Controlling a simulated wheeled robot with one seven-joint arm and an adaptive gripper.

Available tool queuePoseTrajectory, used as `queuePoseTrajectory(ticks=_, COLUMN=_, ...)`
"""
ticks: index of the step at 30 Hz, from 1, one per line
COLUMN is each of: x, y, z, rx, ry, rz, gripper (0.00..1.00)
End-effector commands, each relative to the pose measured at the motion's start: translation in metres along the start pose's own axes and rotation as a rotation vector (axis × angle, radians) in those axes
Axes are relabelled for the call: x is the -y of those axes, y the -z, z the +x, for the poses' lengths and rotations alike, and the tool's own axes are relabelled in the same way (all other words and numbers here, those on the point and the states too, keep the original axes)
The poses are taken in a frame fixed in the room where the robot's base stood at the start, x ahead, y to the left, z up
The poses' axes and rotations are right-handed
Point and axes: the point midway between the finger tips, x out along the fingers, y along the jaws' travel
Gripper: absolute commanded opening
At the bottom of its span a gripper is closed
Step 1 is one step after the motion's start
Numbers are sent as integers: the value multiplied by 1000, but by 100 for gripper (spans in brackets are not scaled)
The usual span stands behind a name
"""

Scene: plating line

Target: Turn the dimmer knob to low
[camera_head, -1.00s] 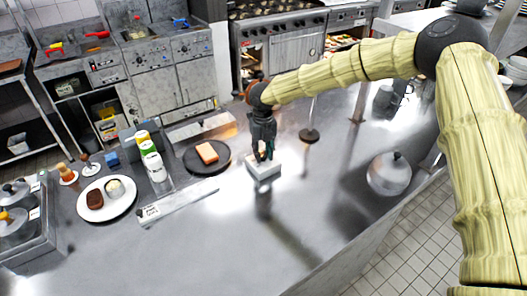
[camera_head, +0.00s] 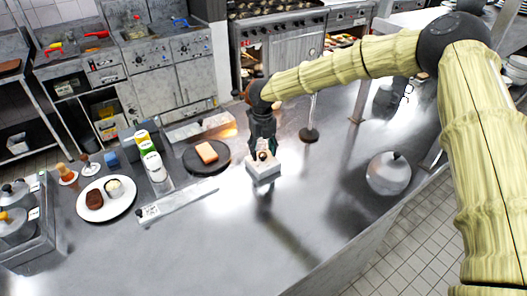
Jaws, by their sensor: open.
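The dimmer is a small pale box (camera_head: 264,171) on the steel counter, right of the black plate. A dark round knob (camera_head: 263,156) shows on its top, partly hidden by the fingers. My gripper (camera_head: 263,153) points down over the box, its fingers open on either side of the knob. I cannot tell whether they touch it. The knob's pointer direction is too small to read.
The black plate (camera_head: 190,164) with an orange block (camera_head: 206,152) lies close at left. A dark-based stand (camera_head: 309,135) rises at right. A steel dome (camera_head: 388,176) sits further right. The front counter (camera_head: 225,235) is clear.

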Motion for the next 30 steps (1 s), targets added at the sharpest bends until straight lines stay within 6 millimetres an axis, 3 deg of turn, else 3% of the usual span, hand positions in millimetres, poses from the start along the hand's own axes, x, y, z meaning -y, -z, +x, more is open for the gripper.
queuePoseTrajectory(ticks=12, x=1, y=-1, z=-73, rx=2, ry=0, rz=1, gripper=51)
queuePoseTrajectory(ticks=18, x=1, y=-1, z=-99, rx=2, ry=0, rz=1, gripper=51)
queuePoseTrajectory(ticks=30, x=1, y=0, z=-110, rx=0, ry=0, rz=0, gripper=51)
